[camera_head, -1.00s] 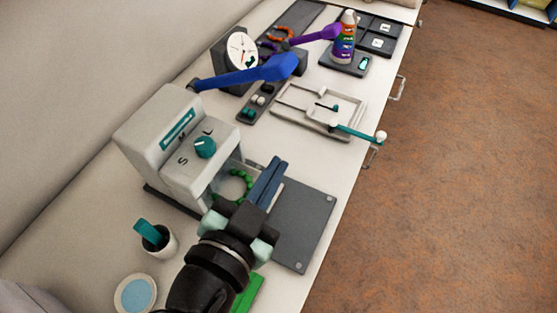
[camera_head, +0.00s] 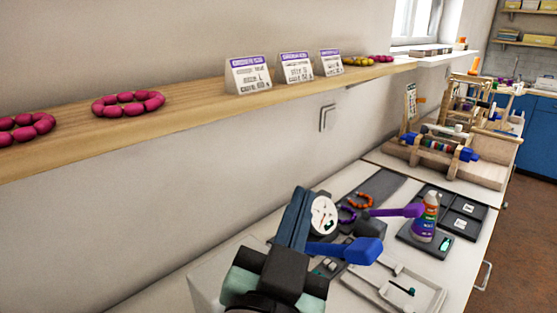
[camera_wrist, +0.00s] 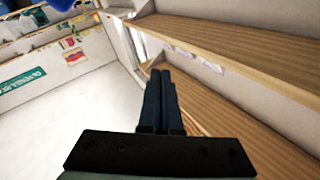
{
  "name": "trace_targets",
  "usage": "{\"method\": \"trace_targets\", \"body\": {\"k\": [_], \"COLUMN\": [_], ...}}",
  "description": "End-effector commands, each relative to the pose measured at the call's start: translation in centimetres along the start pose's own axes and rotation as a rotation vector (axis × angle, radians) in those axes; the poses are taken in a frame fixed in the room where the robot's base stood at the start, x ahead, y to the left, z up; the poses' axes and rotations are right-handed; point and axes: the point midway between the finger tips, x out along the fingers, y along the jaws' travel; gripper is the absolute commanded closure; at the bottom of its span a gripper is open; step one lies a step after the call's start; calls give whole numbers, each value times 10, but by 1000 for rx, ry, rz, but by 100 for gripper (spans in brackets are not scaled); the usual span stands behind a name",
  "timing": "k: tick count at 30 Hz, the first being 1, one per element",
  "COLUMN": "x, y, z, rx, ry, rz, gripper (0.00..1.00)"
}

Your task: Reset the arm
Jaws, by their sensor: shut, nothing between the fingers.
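My gripper (camera_head: 296,222) is raised above the bench, its dark blue fingers together and pointing up in the head view. The fingers also show in the wrist view (camera_wrist: 160,90), side by side with nothing between them. My gripper hides part of the bench and most of the grey machine (camera_head: 208,285) behind it. A round white dial (camera_head: 323,214) shows just right of the fingertips.
A wooden wall shelf (camera_head: 200,108) holds bead bracelets (camera_head: 128,103) and price cards (camera_head: 297,68). On the bench are a blue lever (camera_head: 350,250), purple lever (camera_head: 397,211), striped bottle (camera_head: 426,217), pale tray (camera_head: 385,288) and dark trays (camera_head: 463,212). A wooden loom (camera_head: 440,148) stands beyond.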

Motion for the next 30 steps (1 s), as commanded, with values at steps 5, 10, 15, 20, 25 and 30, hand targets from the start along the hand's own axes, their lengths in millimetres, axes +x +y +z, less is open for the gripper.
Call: {"method": "trace_targets", "body": {"k": [5, 10, 15, 20, 25, 30], "x": [2, -22, -32, -26, -20, -17], "y": [-41, -65, -81, -92, -102, -108], "z": [-105, -193, -255, -289, -322, -339], "rx": [-58, -120, -149, -148, -148, -148], "ry": [259, 517, 620, 616, 614, 612], "rz": [-192, -312, -347, -347, -348, -348], "gripper": [100, 100, 100, 100, 100, 100]}}
